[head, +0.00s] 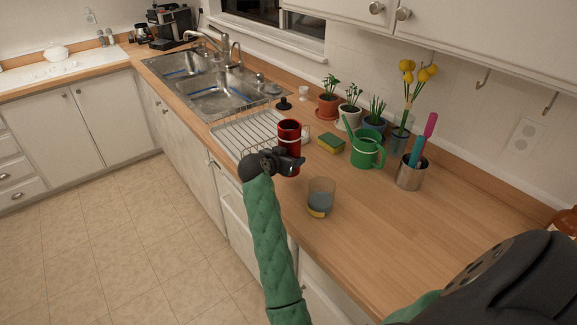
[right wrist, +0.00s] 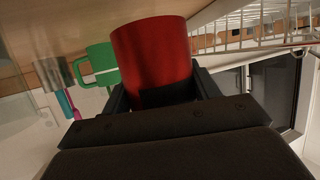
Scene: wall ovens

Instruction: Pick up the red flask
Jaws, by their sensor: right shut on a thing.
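The red flask (head: 289,133) stands upright over the counter's front part, beside the drying rack, in the head view. My right gripper (head: 289,164) is at its lower part, with the jaws shut on it. In the right wrist view the red flask (right wrist: 153,55) fills the space between the dark fingers of my right gripper (right wrist: 160,92). The fingers hide part of its lower end, and I cannot tell whether its base touches the counter. My left gripper is not in view.
A glass (head: 321,197) stands close in front, to the right. The drying rack (head: 240,131) is at left.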

